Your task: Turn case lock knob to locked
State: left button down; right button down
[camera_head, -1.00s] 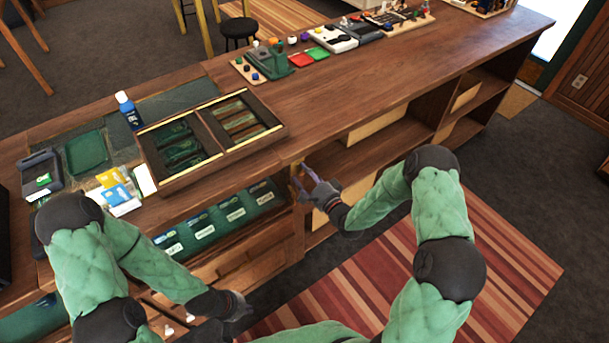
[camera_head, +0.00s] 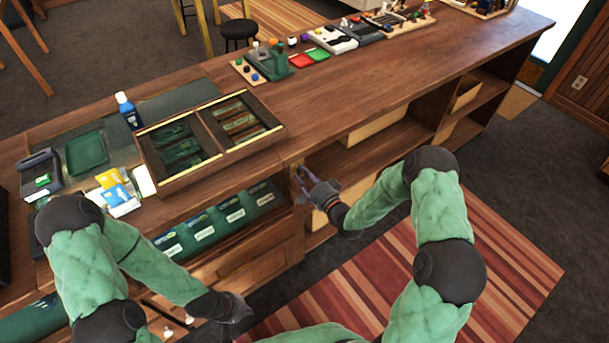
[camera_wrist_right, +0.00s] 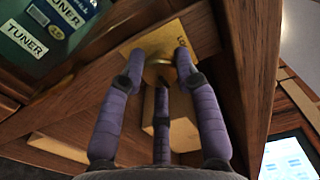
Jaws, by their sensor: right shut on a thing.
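The case lock is a brass knob (camera_wrist_right: 157,71) on a brass plate (camera_wrist_right: 197,36), on the wooden front of the counter. The plate carries letters beginning "LO"; the rest is cut off or hidden. My right gripper (camera_wrist_right: 159,68) has its purple fingers closed around the knob. In the head view my right gripper (camera_head: 305,174) reaches the counter post from the right, and its fingers mostly hide the lock. My left gripper (camera_head: 238,308) hangs low in front of the counter, away from the lock; its finger state is unclear.
The glass-fronted case (camera_head: 222,215) with green-lined tuner packs lies left of the lock. A wooden divided tray (camera_head: 180,185) sits on the counter above. Open shelves (camera_head: 365,150) extend to the right. A striped rug (camera_head: 490,240) covers the floor in front.

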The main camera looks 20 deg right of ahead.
jog(key=n+b, duration=0.2)
jog(key=n, duration=0.2)
jog(key=shift+f+n+b, duration=0.15)
jog(key=shift+n+b, duration=0.2)
jog(key=shift+n, duration=0.05)
jog(key=n+b, duration=0.2)
jog(key=n, duration=0.2)
jog(key=shift+b, duration=0.3)
jog(key=n+b, duration=0.3)
jog(key=n, duration=0.2)
jog(key=shift+n+b, duration=1.2)
jog(key=shift+n, duration=0.5)
jog(key=c, duration=0.9)
grip_release()
jog(key=shift+s, duration=0.1)
